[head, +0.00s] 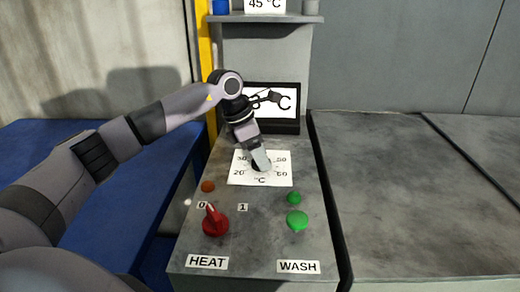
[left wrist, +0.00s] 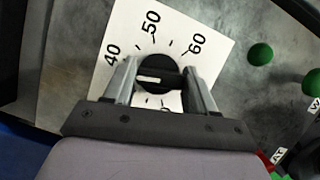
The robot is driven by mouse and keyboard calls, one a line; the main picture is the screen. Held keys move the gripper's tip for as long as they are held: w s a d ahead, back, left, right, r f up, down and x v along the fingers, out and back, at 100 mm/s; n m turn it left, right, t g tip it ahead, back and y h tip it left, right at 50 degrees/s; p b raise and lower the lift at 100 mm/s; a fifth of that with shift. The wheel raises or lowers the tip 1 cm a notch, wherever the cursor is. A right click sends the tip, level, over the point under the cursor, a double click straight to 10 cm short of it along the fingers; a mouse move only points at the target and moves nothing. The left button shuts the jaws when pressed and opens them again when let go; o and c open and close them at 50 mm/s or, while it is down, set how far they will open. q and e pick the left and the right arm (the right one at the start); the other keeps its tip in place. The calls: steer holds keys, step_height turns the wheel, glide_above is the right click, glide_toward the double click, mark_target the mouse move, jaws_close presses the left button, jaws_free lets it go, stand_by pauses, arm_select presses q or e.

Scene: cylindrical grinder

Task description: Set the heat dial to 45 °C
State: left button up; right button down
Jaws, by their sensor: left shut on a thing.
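The heat dial is a round black knob on a white card (head: 240,180) with numbers in °C, on the grey sloping panel. In the left wrist view the dial (left wrist: 158,72) bears a white pointer mark that points left, a little below the direction of the 40. The 40, 50 and 60 show there; the lower numbers are hidden. My left gripper (head: 262,165) reaches down onto the dial, its two fingers (left wrist: 160,84) shut on opposite sides of it. The gripper largely covers the dial in the head view. My right gripper is not in view.
A red switch knob (head: 215,222) stands above the HEAT label, a green button (head: 297,220) above the WASH label. Small orange (head: 208,186) and green (head: 294,198) lamps are nearby. A display (head: 285,104), partly hidden by my arm, stands behind. A "45 °C" sign (head: 265,5) is above.

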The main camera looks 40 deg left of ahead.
arm_select(q)
steer(key=m+g+p, duration=0.1)
steer(key=m, duration=0.3)
steer(key=shift+w+r+m+h, duration=0.1)
steer(key=shift+m+h, duration=0.2)
steer(key=shift+h, duration=0.1)
steer(key=shift+m+g+p, duration=0.3)
steer(key=shift+m+g, duration=0.7)
steer(key=shift+m, duration=0.9)
steer(key=shift+a, duration=0.1)
steer(key=o, duration=1)
steer(key=shift+c, duration=0.2)
steer(key=v, duration=0.7)
